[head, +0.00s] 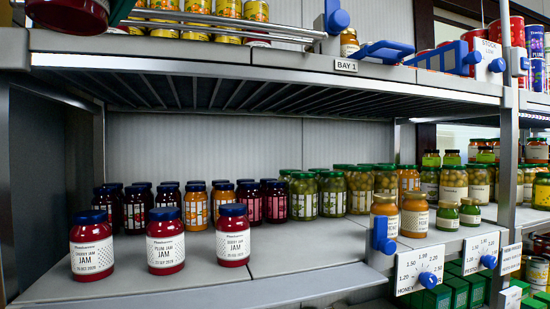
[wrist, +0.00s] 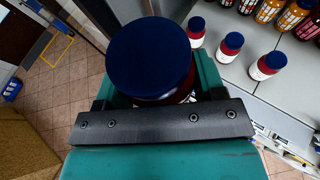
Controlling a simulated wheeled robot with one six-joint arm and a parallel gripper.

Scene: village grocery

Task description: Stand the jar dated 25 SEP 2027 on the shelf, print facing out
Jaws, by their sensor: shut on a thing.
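In the wrist view my gripper (wrist: 155,94) is shut on a jar (wrist: 150,52) with a broad dark blue lid and dark red contents. The lid faces the camera, and the held jar's label and date are hidden. My gripper does not show clearly in the head view. The grey lower shelf (head: 290,245) bears three red jam jars at its front left: one at left (head: 92,250), one in the middle (head: 166,245) and one at right (head: 233,240). Their white labels face out, but their small dates are too fine to read surely.
Behind the front jars stand rows of dark jam jars (head: 137,208), orange jars (head: 196,212) and green jars (head: 333,195). Bare shelf lies right of the three jars. A blue clip (head: 383,236) and price tags line the front edge. An upper shelf (head: 180,48) overhangs.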

